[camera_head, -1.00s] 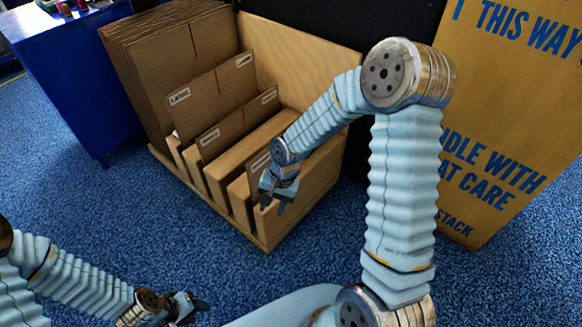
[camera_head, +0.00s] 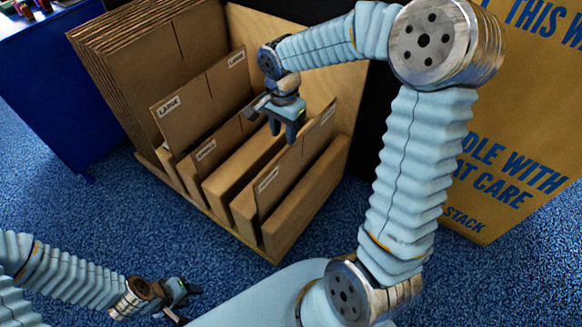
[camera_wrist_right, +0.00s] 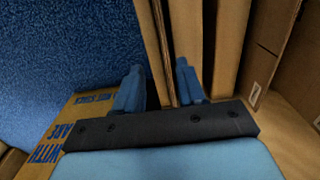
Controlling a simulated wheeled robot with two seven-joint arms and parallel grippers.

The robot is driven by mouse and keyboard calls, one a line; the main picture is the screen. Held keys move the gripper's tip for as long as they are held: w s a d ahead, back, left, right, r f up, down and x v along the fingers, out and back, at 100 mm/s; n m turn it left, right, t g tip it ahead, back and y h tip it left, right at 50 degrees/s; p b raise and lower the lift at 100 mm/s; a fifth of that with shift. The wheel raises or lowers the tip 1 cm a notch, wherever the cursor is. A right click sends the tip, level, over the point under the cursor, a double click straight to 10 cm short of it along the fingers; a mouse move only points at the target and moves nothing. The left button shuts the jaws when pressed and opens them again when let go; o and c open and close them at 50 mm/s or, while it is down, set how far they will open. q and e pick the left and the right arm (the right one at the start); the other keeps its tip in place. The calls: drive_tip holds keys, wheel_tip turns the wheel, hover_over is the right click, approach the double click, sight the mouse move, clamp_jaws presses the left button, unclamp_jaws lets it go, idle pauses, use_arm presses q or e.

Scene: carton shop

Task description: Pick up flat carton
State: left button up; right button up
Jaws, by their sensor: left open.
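Flat brown cartons stand on edge in a wooden rack. The front flat carton (camera_head: 296,172) has a white label and leans in the right-hand slot. A middle flat carton (camera_head: 222,145) and a taller one marked LARGE (camera_head: 205,95) stand behind it. My right gripper (camera_head: 285,132) points down just above the front carton's top edge. In the right wrist view its fingers (camera_wrist_right: 158,88) are apart, with a thin carton edge (camera_wrist_right: 157,50) running between them; I cannot tell whether they touch it. My left gripper (camera_head: 183,292) is open and empty, low over the floor at lower left.
The rack (camera_head: 218,212) has thick wooden dividers between its slots. A stack of large cartons (camera_head: 150,60) fills its left end. A blue table (camera_head: 45,75) is at upper left, a printed yellow-brown board (camera_head: 520,130) at right. Blue carpet (camera_head: 60,185) in front is clear.

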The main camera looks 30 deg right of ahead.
sight(285, 162)
drive_tip(key=f, duration=0.8)
drive_tip(key=shift+w+f, duration=0.15)
drive_tip(key=shift+w, duration=0.05)
drive_tip(key=f, duration=0.5)
drive_tip(key=shift+w+d+f, duration=0.2)
drive_tip(key=shift+d+f, duration=0.05)
clamp_jaws()
idle(0.7)
